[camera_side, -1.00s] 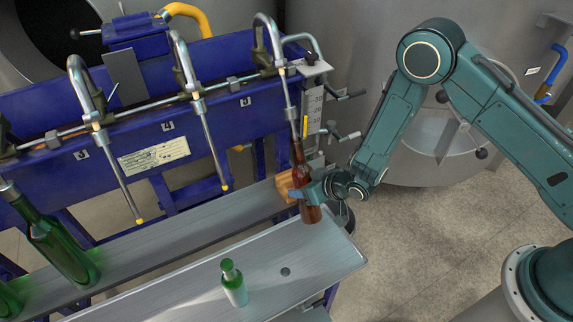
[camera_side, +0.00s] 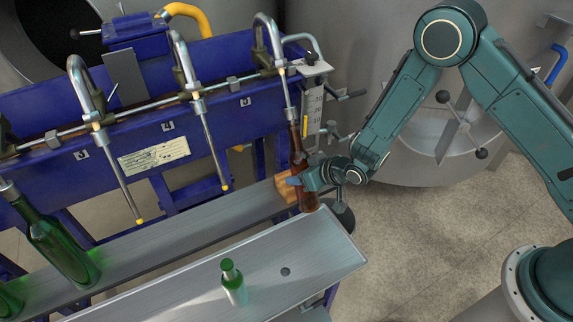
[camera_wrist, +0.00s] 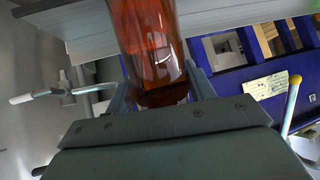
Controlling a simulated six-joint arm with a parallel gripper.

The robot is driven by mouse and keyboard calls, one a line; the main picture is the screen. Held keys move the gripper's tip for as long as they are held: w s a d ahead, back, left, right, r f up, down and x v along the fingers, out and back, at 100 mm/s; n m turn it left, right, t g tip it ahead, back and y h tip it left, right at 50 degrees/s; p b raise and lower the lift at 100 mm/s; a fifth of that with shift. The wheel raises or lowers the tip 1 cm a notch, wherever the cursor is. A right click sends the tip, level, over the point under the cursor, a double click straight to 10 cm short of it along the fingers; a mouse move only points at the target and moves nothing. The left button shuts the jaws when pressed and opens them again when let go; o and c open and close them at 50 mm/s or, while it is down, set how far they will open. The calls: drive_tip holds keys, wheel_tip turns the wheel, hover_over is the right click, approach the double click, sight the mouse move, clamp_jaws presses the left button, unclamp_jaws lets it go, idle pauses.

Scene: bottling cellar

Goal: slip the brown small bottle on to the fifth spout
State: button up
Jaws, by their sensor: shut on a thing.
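The brown small bottle (camera_side: 301,180) is nearly upright at the right end of the filling rack. My gripper (camera_side: 297,182) is shut around its body from the right. The fifth spout (camera_side: 288,92) is the rightmost tube, above the plate marked 5. Its lower end meets the bottle's mouth and its tip is hidden, apparently inside the neck. In the wrist view the brown glass (camera_wrist: 150,45) stands between the two fingers of my gripper (camera_wrist: 162,88). I cannot tell whether the bottle's base touches anything.
A wooden block (camera_side: 284,189) sits on the back shelf (camera_side: 190,219) just behind the bottle. A small green bottle (camera_side: 232,284) stands on the front bench (camera_side: 310,248). A large green bottle (camera_side: 62,250) leans under a spout at left. The third (camera_side: 120,178) and fourth (camera_side: 213,148) spouts hang free.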

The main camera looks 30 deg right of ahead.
sight(300, 143)
drive_tip(key=shift+w+r, duration=0.6)
drive_tip(key=shift+r, duration=0.7)
drive_tip(key=shift+w+r, duration=0.65)
drive_tip(key=shift+r, duration=0.7)
drive_tip(key=shift+w+r, duration=0.6)
drive_tip(key=shift+r, duration=0.7)
drive_tip(key=shift+w+f+t, duration=0.6)
drive_tip(key=shift+w+f, duration=0.2)
drive_tip(key=shift+f, duration=0.05)
drive_tip(key=shift+w+f+n+t, duration=0.15)
drive_tip(key=shift+w+f+t, duration=0.35)
drive_tip(key=shift+w, duration=0.25)
drive_tip(key=shift+w+f+n+t, duration=0.15)
drive_tip(key=shift+w+f+t, duration=0.2)
drive_tip(key=shift+w+t, duration=0.25)
drive_tip(key=shift+w, duration=0.1)
drive_tip(key=shift+f, duration=1)
drive_tip(key=o, duration=1.3)
drive_tip(key=shift+c, duration=0.2)
drive_tip(key=shift+s+f, duration=0.1)
drive_tip(key=shift+s, duration=0.1)
drive_tip(key=shift+s, duration=0.1)
